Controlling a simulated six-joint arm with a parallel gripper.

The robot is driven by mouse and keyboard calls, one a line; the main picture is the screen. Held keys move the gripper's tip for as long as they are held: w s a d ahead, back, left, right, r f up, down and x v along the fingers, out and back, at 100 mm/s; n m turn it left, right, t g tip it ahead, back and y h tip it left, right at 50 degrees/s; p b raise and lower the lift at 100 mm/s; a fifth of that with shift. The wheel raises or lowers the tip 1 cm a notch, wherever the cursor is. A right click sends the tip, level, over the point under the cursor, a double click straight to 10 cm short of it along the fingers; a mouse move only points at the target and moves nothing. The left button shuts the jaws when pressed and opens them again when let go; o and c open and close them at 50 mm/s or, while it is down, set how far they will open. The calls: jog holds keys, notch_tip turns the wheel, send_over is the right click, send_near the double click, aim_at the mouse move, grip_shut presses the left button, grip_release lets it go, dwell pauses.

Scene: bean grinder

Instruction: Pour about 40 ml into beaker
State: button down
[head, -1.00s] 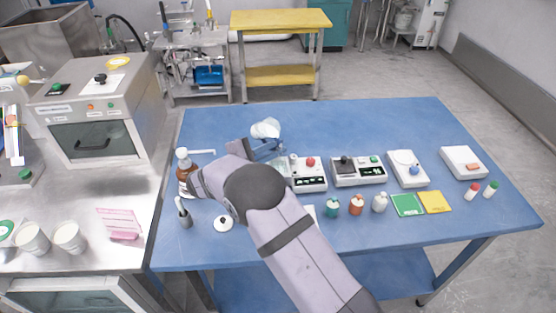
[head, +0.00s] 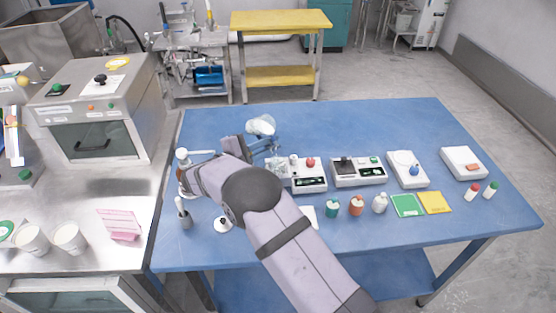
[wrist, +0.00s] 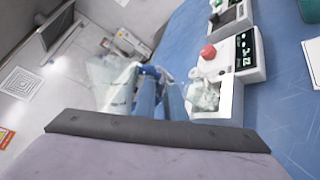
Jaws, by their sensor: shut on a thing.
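My gripper (head: 248,144) is shut on a clear glass vessel (head: 262,125), held tilted above the back left part of the blue table. In the wrist view the held vessel (wrist: 113,82) shows faint dark markings beside the blue fingers (wrist: 160,95). A second clear vessel, which looks like the beaker (wrist: 204,95), stands on the white device with the red knob, just right of the fingers in that view. I cannot tell the liquid levels or see a stream.
The white device with the red knob (head: 309,176) stands right of my gripper, with more white devices (head: 358,171) beyond it. A bottle with a white cap (head: 182,156) is close to my wrist. Small capped bottles (head: 356,206) line the front. The back of the table is clear.

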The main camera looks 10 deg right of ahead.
jog(key=shift+w+a+r+m, duration=0.2)
jog(key=shift+r+m, duration=0.1)
jog(key=shift+r, duration=0.05)
jog(key=shift+w+a+f+m+b, duration=0.1)
jog(key=shift+f+m+b, duration=0.2)
jog(key=shift+b, duration=0.15)
jog(key=shift+w+a+f+m+y+b, duration=0.3)
jog(key=shift+w+a+f+m+b, duration=0.1)
jog(key=shift+b, duration=0.2)
dwell(0.5)
